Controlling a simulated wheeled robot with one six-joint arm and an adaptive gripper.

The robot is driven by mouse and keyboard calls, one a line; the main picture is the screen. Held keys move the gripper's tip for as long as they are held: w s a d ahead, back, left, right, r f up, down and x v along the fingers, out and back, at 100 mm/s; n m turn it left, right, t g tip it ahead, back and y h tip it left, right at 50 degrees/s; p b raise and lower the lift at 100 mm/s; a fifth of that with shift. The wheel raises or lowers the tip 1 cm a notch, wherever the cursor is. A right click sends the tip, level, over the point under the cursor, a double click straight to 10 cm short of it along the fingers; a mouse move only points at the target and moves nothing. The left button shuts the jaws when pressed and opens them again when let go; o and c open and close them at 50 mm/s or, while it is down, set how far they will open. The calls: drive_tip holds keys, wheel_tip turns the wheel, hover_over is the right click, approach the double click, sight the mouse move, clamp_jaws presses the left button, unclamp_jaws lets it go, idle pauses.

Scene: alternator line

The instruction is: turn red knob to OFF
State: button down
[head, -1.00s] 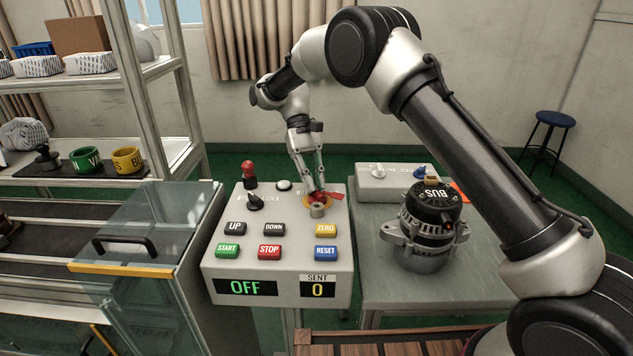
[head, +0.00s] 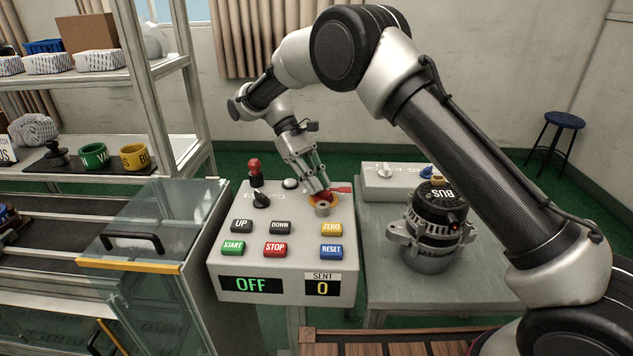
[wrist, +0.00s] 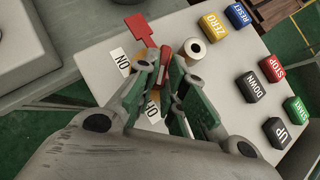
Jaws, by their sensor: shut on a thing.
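The red knob (wrist: 166,58) sits on a yellow plate at the back right of the grey control box (head: 214,262). My gripper (head: 326,193) reaches down from the upper left, shut on the knob, and hides much of it. In the wrist view my gripper's fingers (wrist: 168,72) stand on both sides of the knob. A red tab (wrist: 137,26) points away toward the top left, near the ON label (wrist: 121,60). A second label, apparently OFF (wrist: 153,110), is partly hidden by a finger.
A silver ring-shaped post (head: 322,209) stands just in front of the knob. UP, DOWN, ZERO, START, STOP and RESET buttons fill the box's front. The box's display (head: 251,285) reads OFF. A red-topped lever (head: 254,168) stands at the left back; an alternator (head: 432,230) is at right.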

drive_tip(key=shift+s+f, duration=0.2)
drive_tip(key=shift+f, duration=0.1)
drive_tip(key=c, duration=1.5)
unclamp_jaws()
drive_tip(key=shift+r, duration=0.1)
drive_tip(key=shift+w+r, duration=0.1)
drive_tip(key=shift+r, duration=0.2)
wheel_tip(320, 180, up, 10)
drive_tip(key=shift+f, duration=0.25)
